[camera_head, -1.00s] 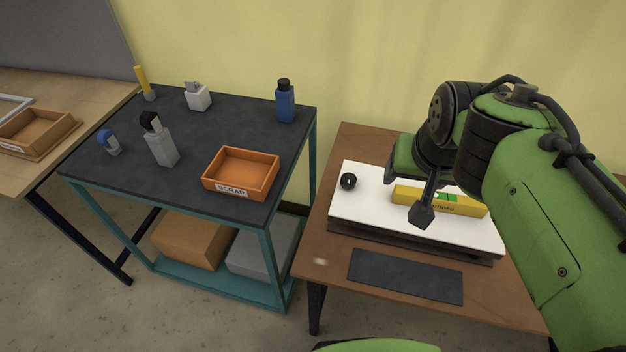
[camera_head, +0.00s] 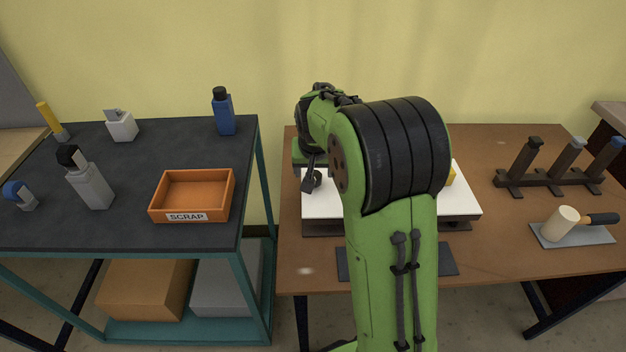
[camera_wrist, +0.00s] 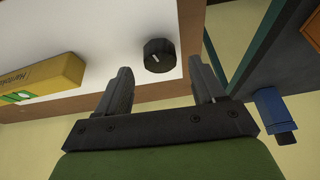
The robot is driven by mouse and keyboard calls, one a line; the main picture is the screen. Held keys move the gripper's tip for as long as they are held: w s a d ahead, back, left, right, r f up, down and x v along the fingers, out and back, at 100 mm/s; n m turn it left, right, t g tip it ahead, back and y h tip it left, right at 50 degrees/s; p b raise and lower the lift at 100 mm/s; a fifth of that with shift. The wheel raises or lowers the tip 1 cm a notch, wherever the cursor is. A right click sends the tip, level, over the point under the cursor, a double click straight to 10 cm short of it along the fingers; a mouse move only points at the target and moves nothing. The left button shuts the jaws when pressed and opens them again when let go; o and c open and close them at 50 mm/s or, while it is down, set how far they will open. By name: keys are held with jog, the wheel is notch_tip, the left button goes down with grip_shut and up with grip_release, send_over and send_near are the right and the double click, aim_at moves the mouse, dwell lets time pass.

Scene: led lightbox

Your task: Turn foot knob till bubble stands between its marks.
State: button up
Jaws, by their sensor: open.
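The black foot knob (camera_wrist: 158,55), with a white pointer line, stands on the white lightbox panel (camera_wrist: 110,35) near its edge. My gripper (camera_wrist: 160,78) is open, its two fingers apart on either side of the knob's line and just short of it, with nothing between them. In the head view my gripper (camera_head: 307,185) is over the panel's (camera_head: 325,208) left end, by the knob. The yellow spirit level (camera_wrist: 45,77) lies on the panel with a green vial (camera_wrist: 18,97); the bubble and marks are too small to read. In the head view my arm hides most of the level.
A dark mat (camera_head: 440,261) lies in front of the lightbox on the brown table (camera_head: 500,245). The dark cart at left bears an orange scrap tray (camera_head: 168,212) and a blue bottle (camera_head: 223,112).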

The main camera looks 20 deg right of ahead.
aim_at(314, 177)
jog(key=x, duration=0.3)
jog(key=shift+b, duration=0.3)
jog(key=shift+c, duration=0.5)
jog(key=c, duration=1)
jog(key=shift+o, duration=0.2)
jog(key=shift+m, duration=0.3)
